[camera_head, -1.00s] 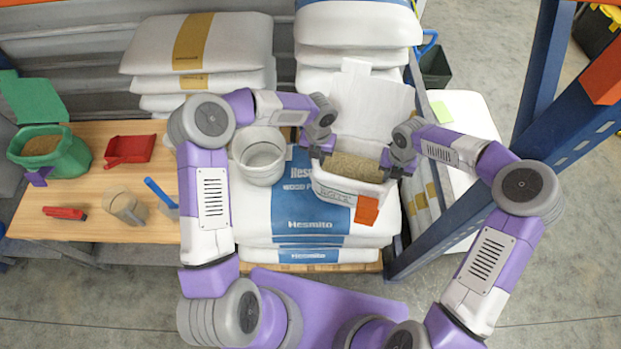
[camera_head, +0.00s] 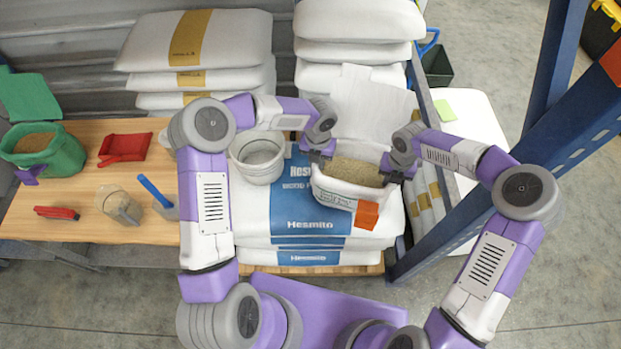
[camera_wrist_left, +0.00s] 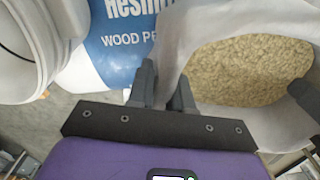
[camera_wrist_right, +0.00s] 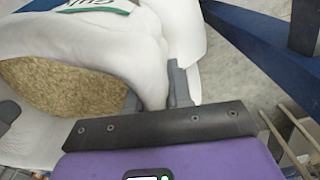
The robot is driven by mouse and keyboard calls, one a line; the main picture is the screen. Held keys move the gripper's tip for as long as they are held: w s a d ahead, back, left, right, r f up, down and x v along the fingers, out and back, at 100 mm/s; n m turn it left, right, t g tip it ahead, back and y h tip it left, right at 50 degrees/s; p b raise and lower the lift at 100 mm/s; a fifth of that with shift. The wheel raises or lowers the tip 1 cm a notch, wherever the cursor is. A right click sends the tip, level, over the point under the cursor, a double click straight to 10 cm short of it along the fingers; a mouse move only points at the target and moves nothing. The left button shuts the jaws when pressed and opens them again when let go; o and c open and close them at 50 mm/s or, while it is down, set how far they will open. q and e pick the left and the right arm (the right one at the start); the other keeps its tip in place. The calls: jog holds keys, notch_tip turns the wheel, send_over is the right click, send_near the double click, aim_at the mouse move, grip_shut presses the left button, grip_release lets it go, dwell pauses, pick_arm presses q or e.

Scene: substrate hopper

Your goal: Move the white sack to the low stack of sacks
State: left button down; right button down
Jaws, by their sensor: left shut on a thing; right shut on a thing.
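The white sack (camera_head: 341,193) is open at the top and full of tan pellets (camera_head: 357,171). It is upright, in front of the white back stack and above or on the low stack of blue-and-white Hesmito sacks (camera_head: 308,217); I cannot tell whether it touches them. My left gripper (camera_head: 318,154) is shut on its left rim, and the left wrist view shows the white cloth between the fingers (camera_wrist_left: 164,88). My right gripper (camera_head: 398,168) is shut on its right rim, as the right wrist view also shows (camera_wrist_right: 156,93). An orange patch (camera_head: 367,214) shows at its front.
A whitish bucket (camera_head: 258,157) stands on the Hesmito stack, left of the sack. Taller stacks stand behind: yellow-banded sacks (camera_head: 235,50) and plain white sacks (camera_head: 358,22). A blue rack post (camera_head: 500,190) is close on the right. A wooden bench (camera_head: 90,205) with tools lies left.

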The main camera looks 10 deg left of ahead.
pick_arm(q)
jog(key=c, duration=1.5)
grip_release()
jog(key=shift+f, duration=0.2)
pick_arm(e)
jog(key=c, duration=1.5)
grip_release()
jog(key=shift+f, duration=0.2)
pick_arm(q)
jog(key=o, duration=0.5)
jog(key=shift+r, duration=0.1)
jog(key=shift+c, duration=0.2)
pick_arm(e)
jog(key=o, duration=0.5)
jog(key=shift+r, duration=0.1)
jog(key=shift+c, duration=0.2)
pick_arm(q)
notch_tip(320, 180, up, 12)
pick_arm(e)
notch_tip(320, 180, up, 12)
jog(key=shift+r, duration=0.1)
